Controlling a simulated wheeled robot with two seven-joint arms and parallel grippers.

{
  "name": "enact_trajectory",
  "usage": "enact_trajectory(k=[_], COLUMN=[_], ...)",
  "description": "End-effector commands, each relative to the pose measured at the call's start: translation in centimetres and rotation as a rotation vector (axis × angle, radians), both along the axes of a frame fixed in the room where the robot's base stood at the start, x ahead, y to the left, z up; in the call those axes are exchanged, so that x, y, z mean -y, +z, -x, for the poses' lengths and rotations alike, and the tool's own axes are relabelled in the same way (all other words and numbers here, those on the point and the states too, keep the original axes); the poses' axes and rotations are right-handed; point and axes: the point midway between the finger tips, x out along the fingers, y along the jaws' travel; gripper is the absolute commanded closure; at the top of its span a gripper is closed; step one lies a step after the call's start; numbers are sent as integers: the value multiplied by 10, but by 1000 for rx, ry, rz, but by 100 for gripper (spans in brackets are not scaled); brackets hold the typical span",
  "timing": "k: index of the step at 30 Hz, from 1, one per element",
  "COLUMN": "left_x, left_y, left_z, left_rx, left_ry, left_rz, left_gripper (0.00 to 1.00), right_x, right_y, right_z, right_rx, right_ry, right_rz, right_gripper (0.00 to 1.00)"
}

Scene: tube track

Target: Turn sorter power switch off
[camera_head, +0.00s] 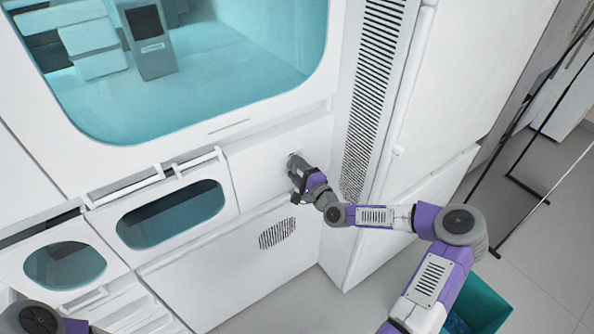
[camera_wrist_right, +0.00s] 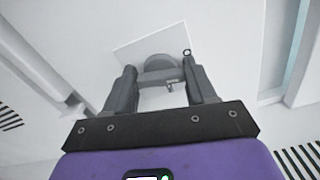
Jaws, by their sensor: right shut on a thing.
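The sorter is the large white machine (camera_head: 255,165) with a teal window. Its power switch (camera_wrist_right: 160,70) is a grey rotary knob on a pale square plate (camera_wrist_right: 133,47), seen in the right wrist view. My right gripper (camera_wrist_right: 160,84) is shut on the switch, with one finger on each side of it. In the head view my right gripper (camera_head: 296,170) is against the white front panel and hides most of the switch. My left arm shows only at the bottom left corner, and its gripper is out of view.
Two small oval-windowed drawers (camera_head: 172,214) are left of the switch. A dark vent strip (camera_head: 374,90) runs up the panel on the right. A teal bin (camera_head: 482,303) stands on the floor at the lower right, near a black-framed rack (camera_head: 520,180).

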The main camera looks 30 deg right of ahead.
Motion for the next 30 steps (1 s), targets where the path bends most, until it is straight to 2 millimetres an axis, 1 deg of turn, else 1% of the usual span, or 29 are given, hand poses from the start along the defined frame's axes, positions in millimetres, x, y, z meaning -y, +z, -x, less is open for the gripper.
enact_trajectory(k=[6,12,29,30], left_x=[0,0,0,0], left_y=[-3,-4,-4,-4], left_z=[0,0,0,0], left_rx=[0,0,0,0], left_ry=[0,0,0,0], left_rz=[0,0,0,0], left_gripper=[57,57,57,57], right_x=[-1,0,0,0], right_y=[-1,-1,-1,-1], right_z=[0,0,0,0], right_rx=[10,14,17,17], right_ry=[2,1,1,1], right_rz=[128,190,219,219], right_gripper=[75,75,75,40])
